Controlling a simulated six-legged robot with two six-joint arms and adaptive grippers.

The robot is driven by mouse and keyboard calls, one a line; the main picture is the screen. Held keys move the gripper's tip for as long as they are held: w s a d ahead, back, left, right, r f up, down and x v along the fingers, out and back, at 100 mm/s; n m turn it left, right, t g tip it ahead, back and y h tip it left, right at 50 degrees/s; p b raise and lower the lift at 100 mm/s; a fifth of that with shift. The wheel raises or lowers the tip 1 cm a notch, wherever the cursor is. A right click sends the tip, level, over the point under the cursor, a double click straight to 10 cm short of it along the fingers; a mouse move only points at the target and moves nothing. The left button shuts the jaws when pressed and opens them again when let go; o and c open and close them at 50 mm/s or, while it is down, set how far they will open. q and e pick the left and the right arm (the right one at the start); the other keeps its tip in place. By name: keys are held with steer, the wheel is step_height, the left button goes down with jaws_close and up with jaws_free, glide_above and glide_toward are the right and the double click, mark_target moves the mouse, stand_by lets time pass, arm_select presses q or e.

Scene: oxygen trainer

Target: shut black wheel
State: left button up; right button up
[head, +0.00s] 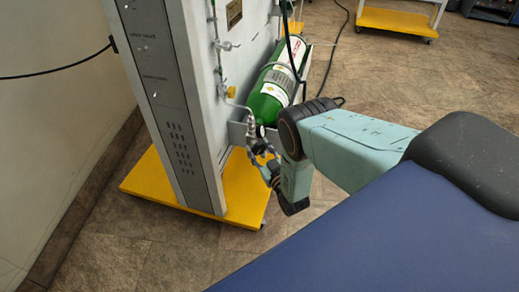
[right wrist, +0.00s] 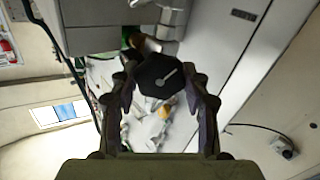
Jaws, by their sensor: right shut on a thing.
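The black wheel (right wrist: 160,76) is a dark, many-sided knob with a pale line mark on its face. In the right wrist view it sits between the two fingers of my right gripper (right wrist: 162,84), which are shut on it from both sides. In the head view my right gripper (head: 258,155) is at the lower end of the green cylinder (head: 270,92), in front of the trainer panel. The wheel is too small and covered there to make out clearly. My left gripper is not in view.
The grey trainer cabinet (head: 176,100) stands on a yellow wheeled base (head: 150,178). Thin pipes and fittings (head: 221,65) run down its panel beside the cylinder. A black cable (head: 60,70) reaches its left side. Tiled floor in front is clear.

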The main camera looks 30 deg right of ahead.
steer(key=c, duration=0.4)
